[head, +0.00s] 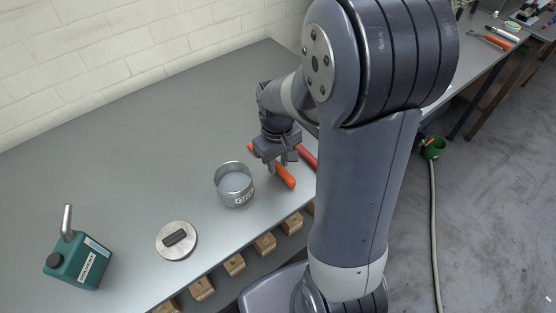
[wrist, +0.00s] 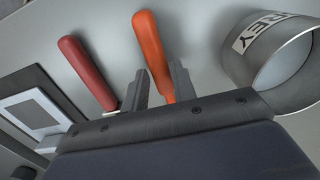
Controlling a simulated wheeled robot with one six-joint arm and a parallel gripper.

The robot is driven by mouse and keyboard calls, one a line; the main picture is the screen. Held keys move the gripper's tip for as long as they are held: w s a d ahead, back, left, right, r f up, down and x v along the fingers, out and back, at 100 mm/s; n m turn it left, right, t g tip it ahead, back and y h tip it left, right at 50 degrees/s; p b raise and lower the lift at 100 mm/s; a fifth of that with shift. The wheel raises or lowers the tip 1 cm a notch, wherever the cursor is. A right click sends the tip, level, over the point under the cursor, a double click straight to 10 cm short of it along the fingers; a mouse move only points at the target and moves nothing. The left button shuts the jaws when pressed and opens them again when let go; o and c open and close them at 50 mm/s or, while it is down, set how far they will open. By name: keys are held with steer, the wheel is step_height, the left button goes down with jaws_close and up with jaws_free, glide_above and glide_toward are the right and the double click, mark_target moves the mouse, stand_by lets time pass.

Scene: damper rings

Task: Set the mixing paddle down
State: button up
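Two long-handled tools lie on the grey bench by my gripper (head: 277,166): one with an orange handle (head: 286,177), one with a red handle (head: 307,156). Their far ends are hidden, so I cannot tell which is the mixing paddle. In the wrist view, my gripper (wrist: 159,76) has its two fingers apart. The orange handle (wrist: 150,45) runs between them, with gaps visible beside it. The red handle (wrist: 86,70) lies left of the fingers. An open metal tin (head: 235,199) with a grey inside stands left of my gripper; its label partly reads "REY" in the wrist view (wrist: 238,44).
A round lid with a black grip (head: 163,249) and a green solvent can (head: 70,265) with a spout stand farther left. A pale framed item (wrist: 32,115) lies at the wrist view's left. The back-left bench (head: 110,150) is clear.

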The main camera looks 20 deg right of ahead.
steer(key=o, duration=0.5)
steer(key=shift+o, duration=0.2)
step_height(320, 180, up, 11)
steer(key=shift+p, duration=0.35)
steer(key=shift+f, duration=0.25)
step_height(320, 180, down, 11)
steer(key=shift+r+b, duration=0.2)
steer(key=shift+b, duration=0.15)
steer(key=shift+w+r+p, duration=0.1)
steer(key=shift+r+p, duration=0.2)
steer(key=shift+p, duration=0.25)
